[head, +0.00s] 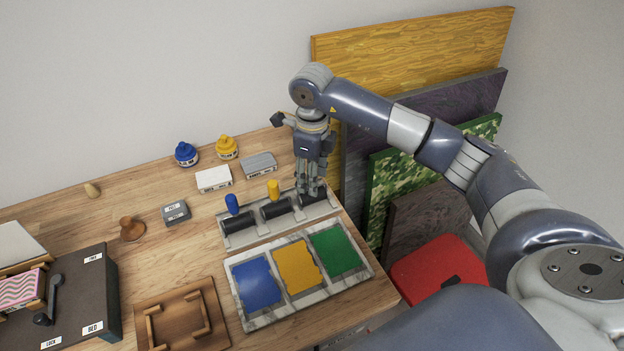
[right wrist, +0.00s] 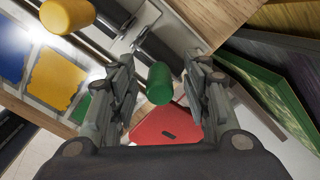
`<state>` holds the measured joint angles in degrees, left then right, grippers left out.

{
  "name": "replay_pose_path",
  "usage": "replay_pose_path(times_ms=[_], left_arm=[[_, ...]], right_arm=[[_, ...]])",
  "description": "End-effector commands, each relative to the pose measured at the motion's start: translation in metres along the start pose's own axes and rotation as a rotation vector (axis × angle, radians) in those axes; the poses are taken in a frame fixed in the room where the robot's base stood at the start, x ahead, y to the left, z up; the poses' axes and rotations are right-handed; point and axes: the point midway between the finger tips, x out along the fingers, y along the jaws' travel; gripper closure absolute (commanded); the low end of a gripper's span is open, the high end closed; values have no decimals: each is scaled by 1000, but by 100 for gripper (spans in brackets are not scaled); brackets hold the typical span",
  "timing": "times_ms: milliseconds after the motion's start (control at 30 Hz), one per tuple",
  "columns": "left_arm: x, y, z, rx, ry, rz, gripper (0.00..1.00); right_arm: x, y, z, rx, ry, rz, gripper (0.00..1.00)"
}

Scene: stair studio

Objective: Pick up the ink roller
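Several ink rollers lie in a pale rack (head: 240,238) in the head view. One has a blue handle (head: 232,204) and one a yellow handle (head: 273,190); the yellow handle also shows in the right wrist view (right wrist: 66,14). My right gripper (head: 313,190) points down over the rack's right end and covers most of the third roller. In the right wrist view, a green handle (right wrist: 159,84) stands between the open fingers of this gripper (right wrist: 162,75), with gaps on both sides. My left gripper is not in view.
A tray (head: 249,322) with blue, yellow and green ink lies in front of the rack. Ink bottles (head: 186,154), small blocks (head: 214,179) and a wooden frame (head: 183,317) stand to the left. Coloured panels (head: 410,50) lean right of the table, with a red box (head: 435,270) below.

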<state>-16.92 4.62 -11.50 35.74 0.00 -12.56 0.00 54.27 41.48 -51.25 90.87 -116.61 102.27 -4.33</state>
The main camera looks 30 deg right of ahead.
Motion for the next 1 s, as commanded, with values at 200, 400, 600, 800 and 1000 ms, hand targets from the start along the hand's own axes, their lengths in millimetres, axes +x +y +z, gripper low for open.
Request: replay_pose_path(times_ms=[200,400,600,800,1000], left_arm=[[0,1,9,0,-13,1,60],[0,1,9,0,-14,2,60],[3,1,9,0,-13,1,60],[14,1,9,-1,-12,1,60],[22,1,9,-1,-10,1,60]], right_arm=[[0,0,0,0,0,0,100],[-1,0,0,0,-1,0,100],[-7,0,1,0,-2,-1,100],[-43,-1,2,0,-6,-4,100],[-81,-1,1,0,-3,-2,100]])
